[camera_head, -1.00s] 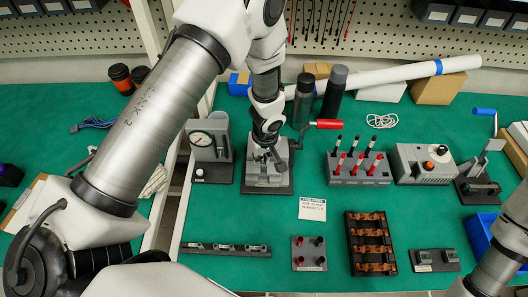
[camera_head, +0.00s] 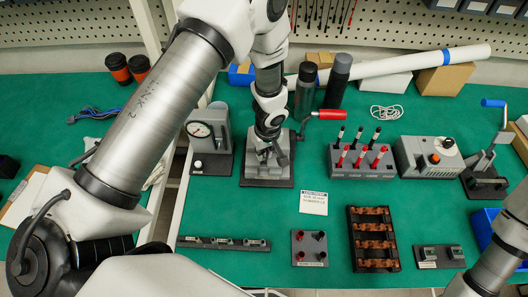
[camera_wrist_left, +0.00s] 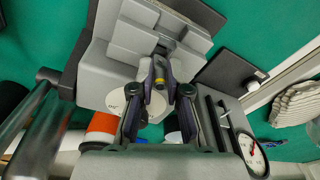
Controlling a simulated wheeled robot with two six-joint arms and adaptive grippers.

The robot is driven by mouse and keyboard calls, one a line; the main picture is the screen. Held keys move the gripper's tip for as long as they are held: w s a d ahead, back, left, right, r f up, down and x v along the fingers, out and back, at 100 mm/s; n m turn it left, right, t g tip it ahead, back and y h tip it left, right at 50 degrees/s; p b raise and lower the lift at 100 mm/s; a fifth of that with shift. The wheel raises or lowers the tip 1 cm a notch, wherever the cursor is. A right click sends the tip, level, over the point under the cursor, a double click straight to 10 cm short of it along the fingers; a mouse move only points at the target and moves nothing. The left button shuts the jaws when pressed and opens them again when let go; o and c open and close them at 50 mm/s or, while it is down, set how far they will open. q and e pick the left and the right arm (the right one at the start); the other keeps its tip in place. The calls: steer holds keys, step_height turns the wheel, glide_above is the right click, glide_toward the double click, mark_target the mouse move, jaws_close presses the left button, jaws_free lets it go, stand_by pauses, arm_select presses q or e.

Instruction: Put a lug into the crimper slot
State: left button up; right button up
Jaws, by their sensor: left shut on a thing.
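The crimper (camera_head: 266,182) is a light grey block on a dark base with a red-handled lever, at the upper middle of the bench. My left gripper (camera_head: 266,152) points down right over it. In the left wrist view my left gripper (camera_wrist_left: 160,78) is shut on a small lug (camera_wrist_left: 159,72), mostly hidden between the fingertips. The fingertips are at the edge of the crimper's stepped grey block (camera_wrist_left: 130,38), close to its slot (camera_wrist_left: 163,45). I cannot tell whether the lug is inside the slot. My right gripper is out of view; only part of that arm shows.
A dark rail (camera_head: 222,243) with several small lugs lies at the front left. A dial gauge (camera_head: 204,135) stands left of the crimper, a rack of red and black pieces (camera_head: 362,160) to its right. A copper busbar tray (camera_head: 374,240) lies in front.

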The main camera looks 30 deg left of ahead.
arm_select(q)
steer(key=shift+w+f, duration=0.1)
stand_by(0.4)
steer(key=shift+b, duration=0.4)
steer(key=shift+s, duration=0.2)
steer(key=shift+b, duration=0.3)
steer(key=shift+f+b, duration=0.5)
steer(key=shift+b, duration=0.25)
jaws_close()
